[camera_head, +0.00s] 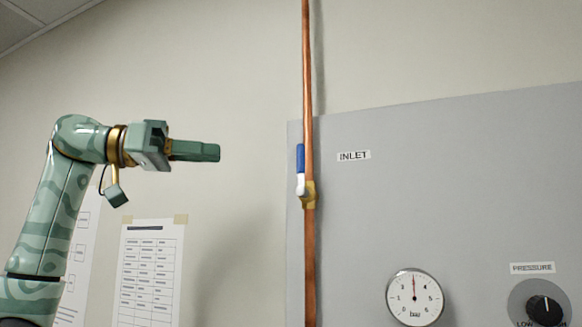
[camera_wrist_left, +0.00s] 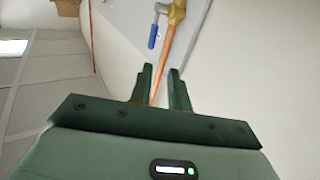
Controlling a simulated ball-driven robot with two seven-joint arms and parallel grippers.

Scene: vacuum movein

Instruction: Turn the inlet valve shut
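The inlet valve is a brass body (camera_head: 309,195) on a vertical copper pipe (camera_head: 309,258). Its lever has a blue grip (camera_head: 300,158) that points up along the pipe, just left of it. The INLET label (camera_head: 353,155) is to the right. My left gripper (camera_head: 217,152) is left of the lever at about its height, apart from it. In the left wrist view, my left gripper's fingers (camera_wrist_left: 160,88) stand apart with nothing held between them. The blue grip (camera_wrist_left: 153,37) and brass body (camera_wrist_left: 176,10) lie beyond the fingertips. My right gripper is not in view.
A grey panel (camera_head: 450,180) fills the right side behind the pipe. It carries a pressure gauge (camera_head: 414,297) and a black pressure knob (camera_head: 544,309). A taped paper sheet (camera_head: 150,270) hangs on the wall below my left arm. The space between gripper and pipe looks clear.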

